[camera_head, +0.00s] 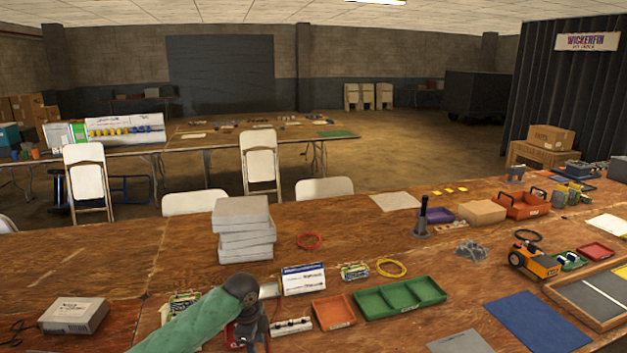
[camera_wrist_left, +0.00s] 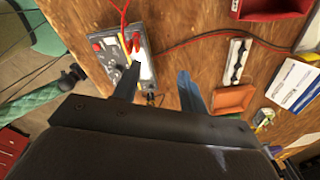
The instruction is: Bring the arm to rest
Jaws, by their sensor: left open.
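My left arm, in a green sleeve (camera_head: 185,325), comes in from the bottom of the head view and ends in a dark wrist over the front of the wooden table. My right gripper is in neither view.
Near the arm are a white strip (camera_head: 291,326), an orange tray (camera_head: 333,312), a green divided tray (camera_head: 400,296) and a white-and-blue box (camera_head: 303,279). A stack of grey cases (camera_head: 245,230) stands behind. A grey box (camera_head: 73,315) lies left; bare wood shows between.

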